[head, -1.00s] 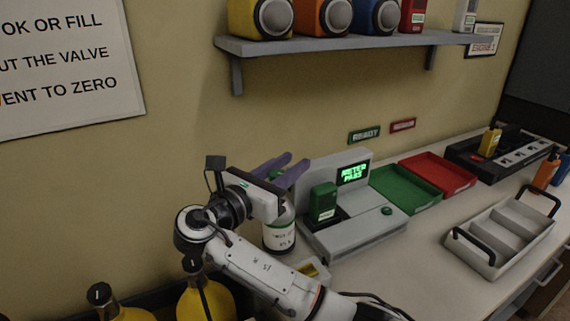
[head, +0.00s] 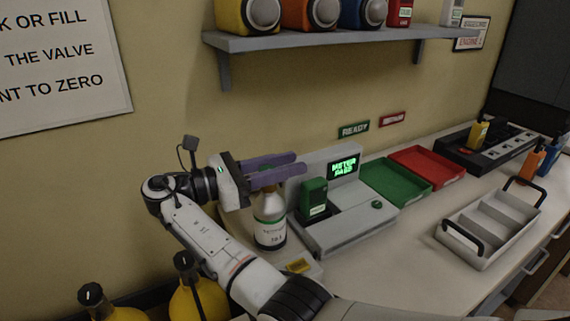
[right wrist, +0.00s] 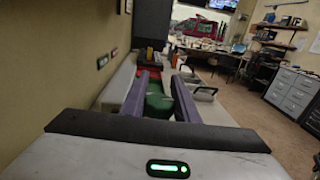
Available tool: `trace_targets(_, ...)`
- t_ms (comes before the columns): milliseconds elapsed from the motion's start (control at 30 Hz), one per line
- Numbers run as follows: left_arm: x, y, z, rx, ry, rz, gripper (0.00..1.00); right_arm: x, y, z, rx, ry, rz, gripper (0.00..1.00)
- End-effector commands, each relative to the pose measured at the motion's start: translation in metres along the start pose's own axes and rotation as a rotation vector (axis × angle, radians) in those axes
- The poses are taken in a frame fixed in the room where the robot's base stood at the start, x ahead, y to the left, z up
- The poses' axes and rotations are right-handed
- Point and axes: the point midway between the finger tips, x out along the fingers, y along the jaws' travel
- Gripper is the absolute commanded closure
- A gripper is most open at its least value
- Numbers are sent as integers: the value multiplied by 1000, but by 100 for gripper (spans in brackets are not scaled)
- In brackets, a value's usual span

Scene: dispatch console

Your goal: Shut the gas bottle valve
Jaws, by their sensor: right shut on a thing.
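The gas bottle (head: 270,226), white with a green band and a printed label, stands upright on the bench at the left of the grey meter station. My right gripper (head: 299,165) is over the bottle's top, its purple fingers level and pointing right. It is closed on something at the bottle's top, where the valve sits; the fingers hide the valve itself. In the right wrist view the two fingers (right wrist: 162,80) are apart, with a green shape between them that I cannot identify for sure. My left gripper is not in view.
The grey station (head: 345,228) holds a green meter (head: 314,197) close to the right of the bottle; its screen reads "METER PASS". Green (head: 396,188) and red (head: 428,168) trays lie beyond. A grey handled carrier (head: 487,232) stands at right. A shelf (head: 330,42) hangs above. Yellow cylinders (head: 112,312) stand lower left.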

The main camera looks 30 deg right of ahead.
Motion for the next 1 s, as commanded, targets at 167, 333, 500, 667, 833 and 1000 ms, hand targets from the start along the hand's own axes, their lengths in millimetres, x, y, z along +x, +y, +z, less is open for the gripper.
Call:
trace_targets(167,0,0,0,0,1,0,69,0,0,-1,1,1,-3,95)
trace_targets(333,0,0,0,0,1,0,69,0,0,-1,1,2,-3,71)
trace_targets(500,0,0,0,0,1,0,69,1,0,-1,1,1,-2,54)
trace_targets(667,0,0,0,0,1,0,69,0,0,0,0,1,-2,54)
trace_targets(833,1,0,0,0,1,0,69,0,0,7,3,1,-1,54)
trace_targets(1000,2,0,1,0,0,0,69,1,0,36,7,2,-2,54)
